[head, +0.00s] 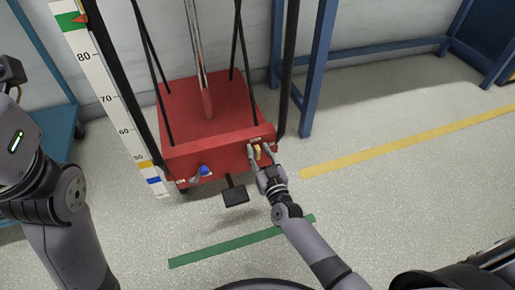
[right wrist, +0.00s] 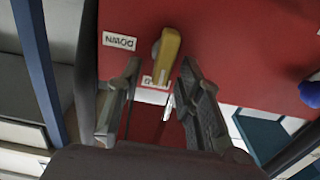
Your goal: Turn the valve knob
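The yellow valve knob (head: 257,153) is on the front face of the red machine base (head: 220,160), near its right end. In the right wrist view the gripper (right wrist: 161,75) has one fingertip on each side of the knob's lower end, with visible gaps. My left arm shows at the left edge of the head view; its fingertips are not visible.
A blue knob (head: 205,170) sits left on the same face, and a black pedal (head: 235,194) sticks out below. A white height scale (head: 112,100) stands at the left. Blue frame posts (head: 318,70) rise at the right.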

